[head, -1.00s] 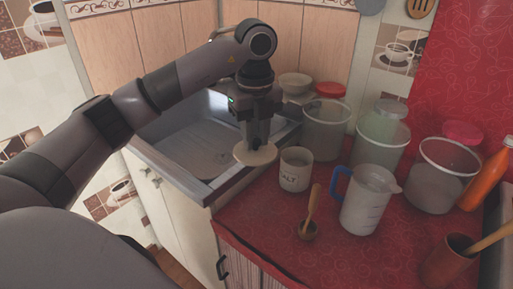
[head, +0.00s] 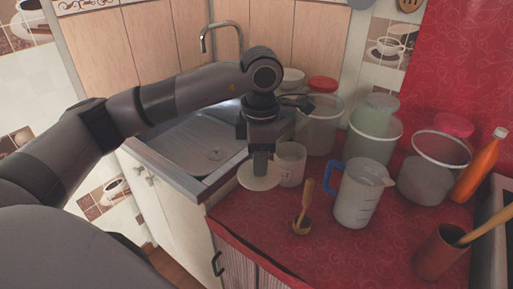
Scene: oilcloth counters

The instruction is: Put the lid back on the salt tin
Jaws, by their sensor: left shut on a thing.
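The salt tin (head: 292,166) is a pale, open-topped round tin standing upright on the red counter near the sink. My left gripper (head: 260,170) points down and is shut on the lid (head: 246,183), a flat, pale disc held about level. The lid is at the left front of the tin, not over its opening, and overlaps the tin's lower left in the picture. I cannot tell its exact height above the counter. The gripper partly hides the lid's middle. My right gripper is not in view.
Clear tubs (head: 319,130) stand behind. The sink (head: 197,146) lies left; an orange bottle (head: 478,168) stands far right.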

